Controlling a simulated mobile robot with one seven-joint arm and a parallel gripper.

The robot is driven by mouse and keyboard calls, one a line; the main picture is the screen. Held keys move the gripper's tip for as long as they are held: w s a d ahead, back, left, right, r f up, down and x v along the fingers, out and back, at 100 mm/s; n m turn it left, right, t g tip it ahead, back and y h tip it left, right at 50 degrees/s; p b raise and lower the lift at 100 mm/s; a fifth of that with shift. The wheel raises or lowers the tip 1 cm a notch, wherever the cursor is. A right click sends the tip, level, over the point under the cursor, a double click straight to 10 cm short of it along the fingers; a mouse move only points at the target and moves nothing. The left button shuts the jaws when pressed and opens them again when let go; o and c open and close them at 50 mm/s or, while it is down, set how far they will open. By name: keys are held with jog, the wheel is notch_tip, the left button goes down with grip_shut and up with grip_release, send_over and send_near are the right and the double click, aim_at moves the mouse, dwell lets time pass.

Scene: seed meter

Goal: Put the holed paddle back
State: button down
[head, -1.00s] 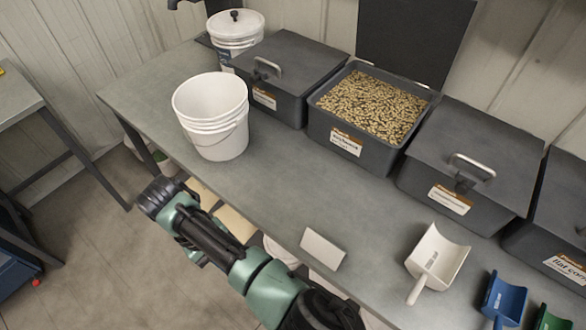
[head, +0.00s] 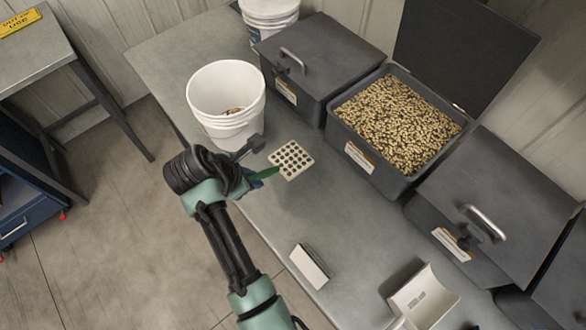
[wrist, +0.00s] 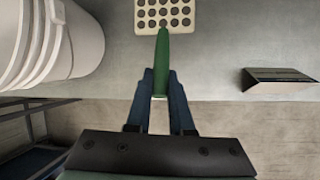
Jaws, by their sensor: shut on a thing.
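The holed paddle has a cream square plate with rows of dark holes (head: 291,160) and a green handle. My gripper (wrist: 161,88) is shut on the green handle (wrist: 162,60), and the plate points away from the fingers. In the head view the paddle is over the bench beside the white bucket, to its right. I cannot tell how high it is above the bench. The white bucket (head: 226,125) is open, with a few tan pellets visible inside. It also shows at the left of the wrist view (wrist: 55,45).
An open grey bin of tan pellets (head: 397,125) stands right of the paddle, between lidded bins (head: 318,60). A white card (head: 309,267) and a white scoop (head: 424,297) lie nearer on the grey bench (head: 345,215). A lidded white bucket (head: 268,22) stands behind.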

notch_tip(320, 180, down, 5)
jog(key=shift+s+f, duration=0.1)
jog(key=shift+s, duration=0.05)
jog(key=shift+f, duration=2.3)
jog(key=c, duration=0.8)
grip_release()
